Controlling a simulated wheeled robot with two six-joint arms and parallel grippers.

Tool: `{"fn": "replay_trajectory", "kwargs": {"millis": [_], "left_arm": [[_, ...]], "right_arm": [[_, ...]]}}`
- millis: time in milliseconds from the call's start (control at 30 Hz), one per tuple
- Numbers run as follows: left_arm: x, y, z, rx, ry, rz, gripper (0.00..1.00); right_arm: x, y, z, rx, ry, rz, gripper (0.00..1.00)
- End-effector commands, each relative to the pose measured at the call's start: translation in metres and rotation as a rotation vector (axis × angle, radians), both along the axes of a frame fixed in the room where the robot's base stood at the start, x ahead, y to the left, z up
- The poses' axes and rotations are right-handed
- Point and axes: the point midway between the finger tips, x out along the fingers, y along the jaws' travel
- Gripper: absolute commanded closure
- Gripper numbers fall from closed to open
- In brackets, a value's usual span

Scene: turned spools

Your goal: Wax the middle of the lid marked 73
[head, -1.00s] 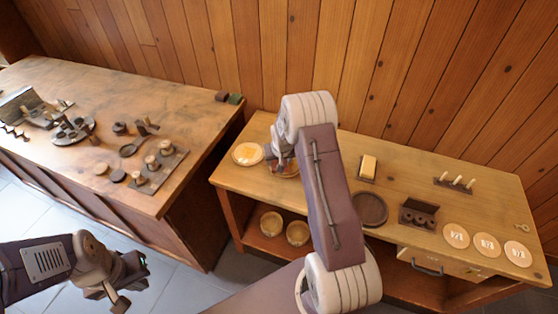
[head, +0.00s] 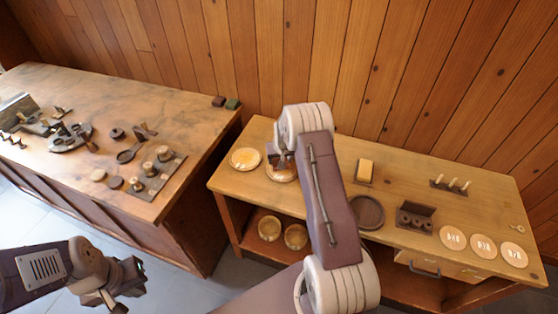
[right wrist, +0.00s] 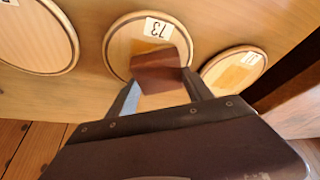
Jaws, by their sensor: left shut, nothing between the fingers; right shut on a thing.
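The lid marked 73 (right wrist: 122,47) is a round pale wooden disc with a dark rim and a white label, in the middle of the right wrist view. In the head view it seems to be the lid (head: 280,178) under my right gripper (head: 283,162). That gripper is shut on a reddish-brown block (right wrist: 157,75), which is over the lid's middle and hides part of it. An orange patch shows beside the block. I cannot tell whether the block touches the lid. My left gripper (head: 122,290) is shut and empty, low at the left, away from the tables.
Another lid (head: 245,158) with an orange middle lies beside it. A third lid (right wrist: 38,35) shows in the right wrist view. Yellow block (head: 366,167), dark dish (head: 367,212), dark holed box (head: 415,216) and marked discs (head: 483,246) stand farther right. The left table (head: 185,125) holds spools.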

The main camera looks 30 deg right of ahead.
Motion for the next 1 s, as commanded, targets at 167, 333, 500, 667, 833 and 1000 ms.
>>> {"fn": "replay_trajectory", "kwargs": {"millis": [167,333,500,667,833,1000], "left_arm": [[0.000,0.000,0.001,0.000,0.000,0.000,1.00],[0.000,0.000,0.001,0.000,0.000,0.000,1.00],[0.000,0.000,-0.002,0.000,0.000,0.000,1.00],[0.000,0.000,-0.002,0.000,0.000,0.000,1.00],[0.000,0.000,-0.001,0.000,0.000,0.000,1.00],[0.000,0.000,0.013,0.000,0.000,0.000,1.00]], "right_arm": [[-0.004,0.005,0.000,-0.001,0.001,0.000,0.73],[-0.016,0.020,0.000,0.000,0.001,0.002,0.73],[-0.025,0.029,0.000,-0.001,0.001,0.001,0.73],[-0.026,0.031,0.001,0.000,0.000,-0.001,0.73],[-0.026,0.031,0.002,0.000,-0.001,-0.001,0.73],[-0.026,0.030,0.018,-0.001,-0.002,0.000,0.73]]}}
